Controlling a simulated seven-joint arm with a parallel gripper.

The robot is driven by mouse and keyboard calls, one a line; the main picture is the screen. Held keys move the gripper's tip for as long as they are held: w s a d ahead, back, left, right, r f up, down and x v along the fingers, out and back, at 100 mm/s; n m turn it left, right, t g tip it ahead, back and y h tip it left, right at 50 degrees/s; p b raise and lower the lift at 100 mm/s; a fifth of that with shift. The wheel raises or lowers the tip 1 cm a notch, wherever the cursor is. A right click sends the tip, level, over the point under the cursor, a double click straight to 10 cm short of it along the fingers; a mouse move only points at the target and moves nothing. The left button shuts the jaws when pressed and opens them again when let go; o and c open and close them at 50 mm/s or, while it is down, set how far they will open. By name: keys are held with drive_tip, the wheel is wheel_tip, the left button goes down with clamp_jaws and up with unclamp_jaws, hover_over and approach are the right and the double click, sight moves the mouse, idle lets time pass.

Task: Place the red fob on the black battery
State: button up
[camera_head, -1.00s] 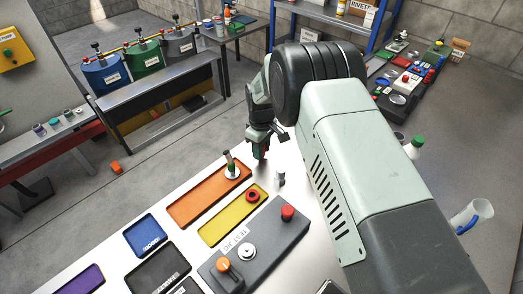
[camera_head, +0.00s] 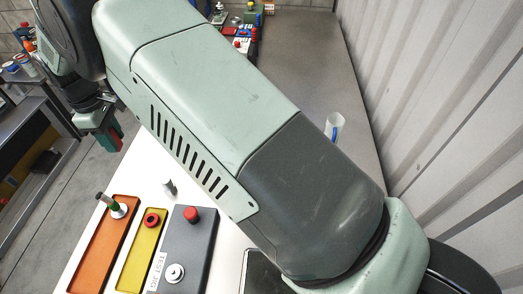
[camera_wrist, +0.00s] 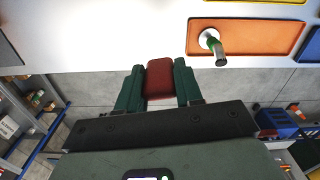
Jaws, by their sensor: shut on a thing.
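My gripper (camera_wrist: 158,88) is shut on a red block, which I take as the red fob (camera_wrist: 159,78), between its green fingers in the wrist view. In the head view my gripper (camera_head: 112,135) is at the left, below my arm, with a bit of red showing at its tips. It appears raised and past the white table's edge, with floor beneath it. I cannot make out the black battery in either current view; it may be out of frame or hidden by my arm.
On the white table are an orange tray (camera_head: 97,238) with a green-and-white piece, a yellow tray (camera_head: 137,254) with a red ring, a small grey cylinder (camera_head: 169,187) and a grey test jig (camera_head: 200,250). A clear tube (camera_head: 334,125) stands beyond my arm.

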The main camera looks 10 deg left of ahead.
wheel_tip(320, 180, up, 6)
drive_tip(key=shift+f, duration=0.2)
drive_tip(key=w+d+m, duration=0.1)
drive_tip(key=w+d, duration=0.2)
drive_tip(key=d, duration=0.2)
drive_tip(key=w+d+m, duration=0.1)
drive_tip(key=w+d, duration=0.3)
drive_tip(key=d, duration=0.1)
drive_tip(key=w+d+m, duration=0.2)
drive_tip(key=w+d, duration=0.2)
drive_tip(key=d, duration=0.1)
drive_tip(key=shift+w+d, duration=0.1)
drive_tip(key=shift+d, duration=0.25)
drive_tip(key=w+d+m, duration=0.2)
drive_tip(key=d, duration=0.7)
drive_tip(key=w+d+m, duration=0.2)
drive_tip(key=d, duration=0.7)
drive_tip(key=s+d+m, duration=0.4)
drive_tip(key=d, duration=0.8)
drive_tip(key=s+d+m, duration=0.3)
drive_tip(key=d, duration=0.9)
wheel_tip(320, 180, down, 11)
drive_tip(key=shift+s+d+f, duration=0.15)
drive_tip(key=shift+f, duration=2.1)
